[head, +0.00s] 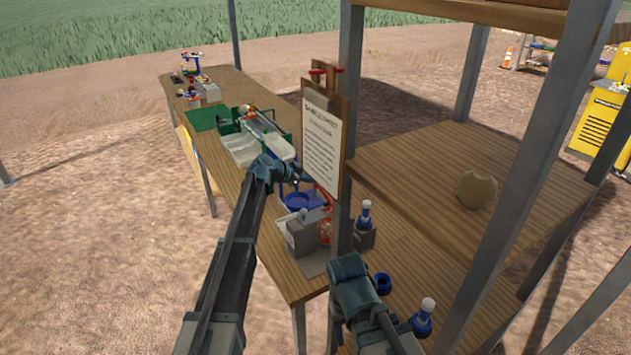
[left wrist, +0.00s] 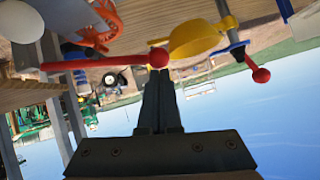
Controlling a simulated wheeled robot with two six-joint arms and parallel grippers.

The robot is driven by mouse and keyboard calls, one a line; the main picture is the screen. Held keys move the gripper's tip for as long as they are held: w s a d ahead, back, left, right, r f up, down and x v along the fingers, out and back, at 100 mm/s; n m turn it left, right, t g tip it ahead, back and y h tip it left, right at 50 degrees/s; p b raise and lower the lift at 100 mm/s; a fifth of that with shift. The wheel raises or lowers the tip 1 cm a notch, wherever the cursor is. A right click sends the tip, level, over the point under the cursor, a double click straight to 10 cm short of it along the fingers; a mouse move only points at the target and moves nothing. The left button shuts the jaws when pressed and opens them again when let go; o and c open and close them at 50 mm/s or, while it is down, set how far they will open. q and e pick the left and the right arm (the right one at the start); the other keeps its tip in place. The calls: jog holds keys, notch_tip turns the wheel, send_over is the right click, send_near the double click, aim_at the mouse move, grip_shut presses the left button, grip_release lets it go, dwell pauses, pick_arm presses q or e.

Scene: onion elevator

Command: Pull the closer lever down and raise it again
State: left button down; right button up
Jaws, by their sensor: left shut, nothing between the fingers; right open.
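In the left wrist view, my left gripper (left wrist: 158,78) is shut and empty. Its tips are at the ball knob of a red lever (left wrist: 105,63), which runs roughly level in that view. I cannot tell whether they touch. A second red ball-ended lever (left wrist: 260,75) shows to the right. A red curved part (head: 325,195) shows beside the signboard.
A wooden signboard (head: 322,145) and a grey post (head: 347,90) stand close to the left arm's end. Blue bottles (head: 422,318) and a grey box (head: 305,232) stand on the long table (head: 290,270). A yellow cup (left wrist: 195,40) and an orange wheel (left wrist: 100,30) are near the left gripper.

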pick_arm(q)
jog(key=shift+n+g, duration=0.3)
jog(key=shift+g, duration=0.1)
jog(key=shift+w+a+f+b, duration=0.1)
jog(key=shift+w+f+b, duration=0.1)
jog(key=shift+f+b, duration=0.4)
jog(key=shift+w+a+f+b, duration=0.15)
jog(key=shift+f+b, duration=0.2)
jog(key=shift+f, duration=0.35)
jog(key=shift+w+a+f+b, duration=0.1)
jog(key=shift+w+f+b, duration=0.1)
jog(key=shift+f+b, duration=0.4)
pick_arm(e)
jog(key=shift+f, duration=1.8)
